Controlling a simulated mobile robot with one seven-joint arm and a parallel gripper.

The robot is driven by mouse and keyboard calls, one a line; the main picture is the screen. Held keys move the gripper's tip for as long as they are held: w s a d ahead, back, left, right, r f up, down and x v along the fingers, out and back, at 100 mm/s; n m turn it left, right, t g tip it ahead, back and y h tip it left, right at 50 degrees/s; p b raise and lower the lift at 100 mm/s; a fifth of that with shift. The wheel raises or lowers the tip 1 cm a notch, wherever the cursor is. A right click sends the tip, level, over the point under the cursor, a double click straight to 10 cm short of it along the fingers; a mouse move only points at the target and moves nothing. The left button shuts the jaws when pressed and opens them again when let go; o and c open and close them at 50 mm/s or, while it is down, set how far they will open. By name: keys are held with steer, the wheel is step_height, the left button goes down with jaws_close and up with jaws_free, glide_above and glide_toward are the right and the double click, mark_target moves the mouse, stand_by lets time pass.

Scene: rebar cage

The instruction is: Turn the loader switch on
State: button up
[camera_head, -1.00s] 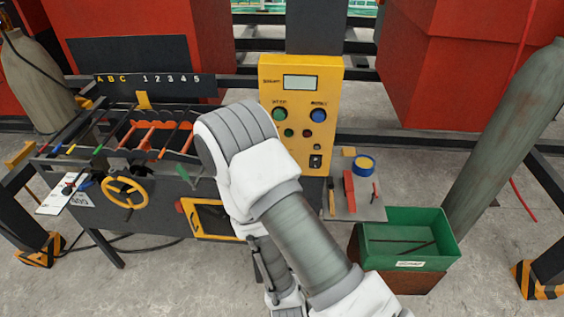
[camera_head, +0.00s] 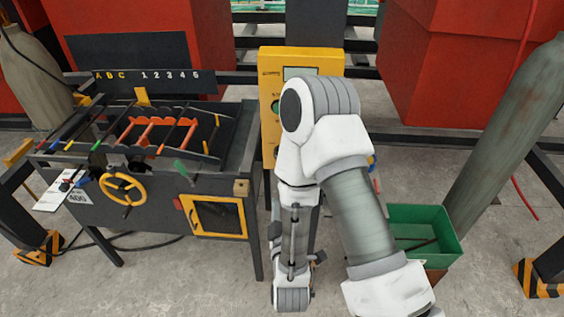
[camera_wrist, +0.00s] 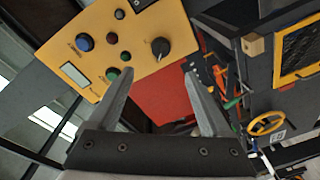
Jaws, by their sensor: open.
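The yellow control panel (camera_head: 270,62) stands behind my arm in the head view, which hides most of its face. In the wrist view the panel (camera_wrist: 140,70) shows tilted, with a black rotary knob (camera_wrist: 160,46) with a white mark. A black switch-like part (camera_wrist: 140,4) is cut off at the top edge. The labels are too small to tell which is the loader switch. My gripper (camera_wrist: 159,72) is open and empty, its fingertips below the knob in the picture, apparently apart from the panel.
A dark workbench (camera_head: 90,205) with a yellow handwheel (camera_head: 122,188) and orange-red bars (camera_head: 160,128) stands left. A green bin (camera_head: 425,222) is at right, partly behind my arm. A grey cylinder (camera_head: 510,140) leans at far right. Red blocks stand behind.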

steer(key=w+a+b, duration=0.1)
steer(key=w+b, duration=0.3)
steer(key=w, duration=1)
steer(key=shift+w+a, duration=0.1)
steer(key=shift+b, duration=0.3)
jaws_close()
